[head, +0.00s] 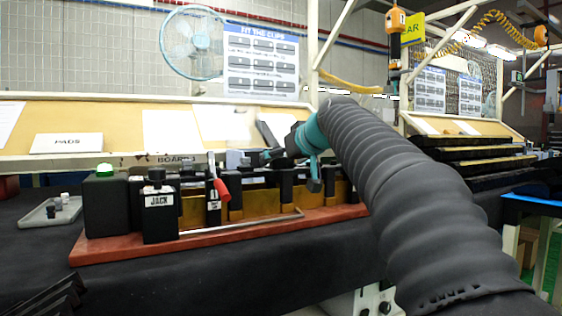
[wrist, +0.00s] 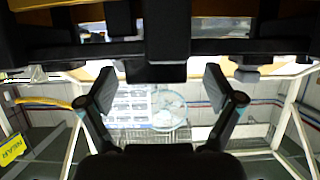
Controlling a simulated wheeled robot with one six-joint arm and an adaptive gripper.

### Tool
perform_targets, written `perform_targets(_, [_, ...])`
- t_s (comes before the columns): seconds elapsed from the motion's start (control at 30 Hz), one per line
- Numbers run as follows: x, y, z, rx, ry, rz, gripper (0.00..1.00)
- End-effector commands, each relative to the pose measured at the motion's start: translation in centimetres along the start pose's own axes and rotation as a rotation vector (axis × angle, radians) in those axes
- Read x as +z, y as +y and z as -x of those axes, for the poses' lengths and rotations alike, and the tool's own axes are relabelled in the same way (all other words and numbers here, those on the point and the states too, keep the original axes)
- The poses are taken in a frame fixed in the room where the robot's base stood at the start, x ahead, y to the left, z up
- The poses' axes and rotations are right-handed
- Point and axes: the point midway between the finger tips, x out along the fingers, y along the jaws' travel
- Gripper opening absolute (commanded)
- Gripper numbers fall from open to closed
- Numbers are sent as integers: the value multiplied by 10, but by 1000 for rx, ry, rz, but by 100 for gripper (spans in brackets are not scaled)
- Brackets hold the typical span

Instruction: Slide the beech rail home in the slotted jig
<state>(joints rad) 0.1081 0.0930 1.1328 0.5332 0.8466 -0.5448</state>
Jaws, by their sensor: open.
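The slotted jig (head: 110,250) is a red-brown base carrying a row of black blocks. Golden-brown wood-like lengths (head: 250,207) show between the blocks; I cannot tell whether they are the beech rail or part of the jig. My gripper (head: 294,168) is over the right half of the jig, at its back side, partly hidden by my arm. In the wrist view, which is upside down, my gripper (wrist: 160,88) is open, its two fingers apart. A black block (wrist: 152,70) shows between and beyond the fingertips; contact cannot be told.
A block marked JACK (head: 159,212) and a red-handled clamp (head: 220,188) stand at the jig's front left. A green-topped black box (head: 105,205) is at its left end. A grey tray (head: 50,214) holds small parts. Dark cloth in front is mostly clear. Dark stacked strips (head: 475,155) lie right.

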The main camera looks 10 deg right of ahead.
Motion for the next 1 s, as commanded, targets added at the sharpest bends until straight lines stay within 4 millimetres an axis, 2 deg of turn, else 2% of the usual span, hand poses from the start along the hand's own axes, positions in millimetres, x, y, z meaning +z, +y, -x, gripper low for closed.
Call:
perform_targets(0.3, [0, 0, 63, 2, 2, 0, 91])
perform_targets(0.5, [-1, 0, 94, 1, 3, 0, 91])
perform_targets(0.7, [0, 0, 107, -1, 1, -1, 91])
perform_targets(1.0, [0, -1, 108, -1, 1, 0, 91])
